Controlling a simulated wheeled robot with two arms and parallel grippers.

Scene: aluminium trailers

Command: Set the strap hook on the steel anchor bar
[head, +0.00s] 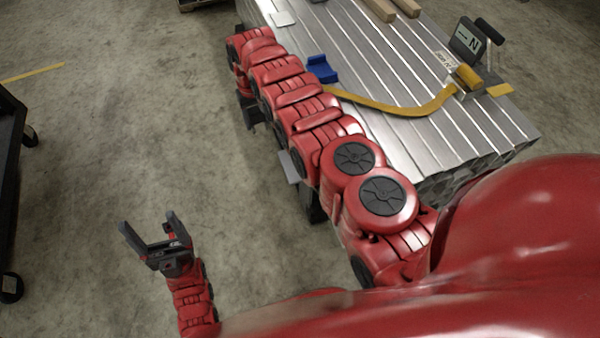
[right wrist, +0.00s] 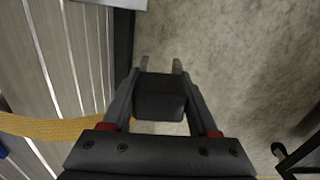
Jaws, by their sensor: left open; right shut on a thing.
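My right arm reaches along the side of the trailer bed (head: 370,60), and its gripper (head: 249,112) points down past the bed's edge, small and dark in the head view. In the right wrist view the right gripper (right wrist: 161,66) is shut on a dark block, which I take as the strap hook (right wrist: 160,98). The yellow strap (head: 400,110) runs across the bed and under my arm; in the right wrist view it (right wrist: 45,127) leads to the gripper. I cannot make out the steel anchor bar. My left gripper (head: 147,231) is open and empty over the floor.
A ratchet (head: 466,76) with a label marked N stands at the bed's right end. A blue piece (head: 321,69) sits at the bed's near edge. Wooden bars (head: 379,9) lie at the back. A dark cart (head: 10,170) stands at far left. The floor between is clear.

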